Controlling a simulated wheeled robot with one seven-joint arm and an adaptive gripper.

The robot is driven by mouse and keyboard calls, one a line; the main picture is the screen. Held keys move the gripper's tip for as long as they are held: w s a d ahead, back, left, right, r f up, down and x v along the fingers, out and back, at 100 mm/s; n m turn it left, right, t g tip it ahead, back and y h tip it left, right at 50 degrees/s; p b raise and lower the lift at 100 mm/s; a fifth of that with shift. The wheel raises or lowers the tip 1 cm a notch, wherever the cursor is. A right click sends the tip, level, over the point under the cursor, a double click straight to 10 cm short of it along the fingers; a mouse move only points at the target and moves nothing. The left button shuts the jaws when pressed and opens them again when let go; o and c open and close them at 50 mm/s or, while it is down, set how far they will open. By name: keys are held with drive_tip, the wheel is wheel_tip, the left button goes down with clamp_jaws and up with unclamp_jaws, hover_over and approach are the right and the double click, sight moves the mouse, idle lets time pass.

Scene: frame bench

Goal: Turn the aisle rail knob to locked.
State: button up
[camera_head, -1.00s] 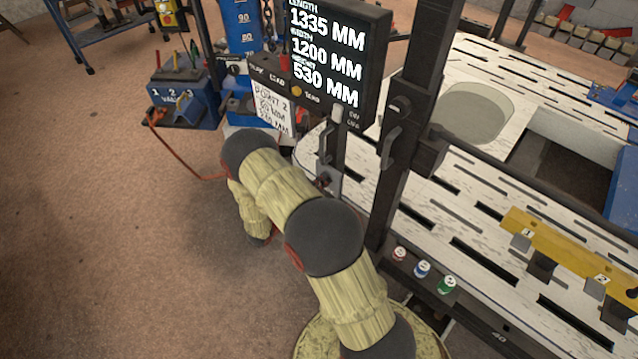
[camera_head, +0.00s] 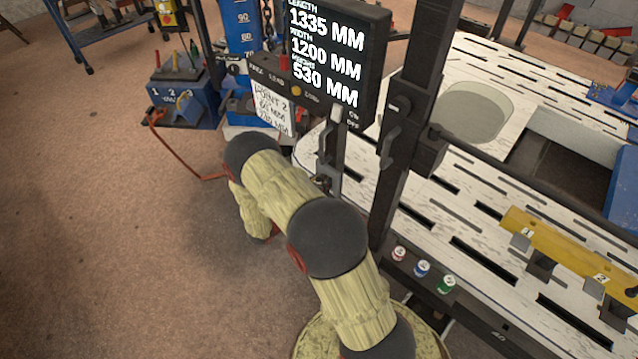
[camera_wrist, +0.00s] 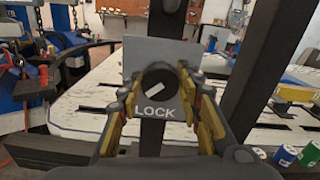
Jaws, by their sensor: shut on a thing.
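The aisle rail knob (camera_wrist: 157,74) is a round black knob with a white pointer line, in the middle of the wrist view. The line slants from lower left to upper right. It sits on a grey plate (camera_wrist: 150,52) with the word LOCK printed below it. My gripper (camera_wrist: 158,90) has yellow-sided fingers on the left and right of the knob and is shut on it. In the head view the plate (camera_head: 331,178) shows low on the dark post beside the bench; my arm reaches that way and the gripper is largely hidden.
A display (camera_head: 330,50) reading 1335, 1200 and 530 mm stands above, with a paper note below it. A thick dark post (camera_head: 395,150) is close right of my arm. The slotted white bench (camera_head: 430,215) carries a yellow beam (camera_head: 560,245). Open floor lies left.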

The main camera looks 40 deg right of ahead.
drive_tip(key=shift+s+f+m+b, duration=0.1)
drive_tip(key=shift+m+b, duration=0.8)
drive_tip(key=shift+m, duration=3.3)
drive_tip(key=o, duration=1.1)
drive_tip(key=shift+o, duration=0.3)
drive_tip(key=shift+a, duration=0.1)
drive_tip(key=a, duration=1.1)
drive_tip(key=shift+s+a, duration=0.4)
drive_tip(key=shift+s, duration=0.05)
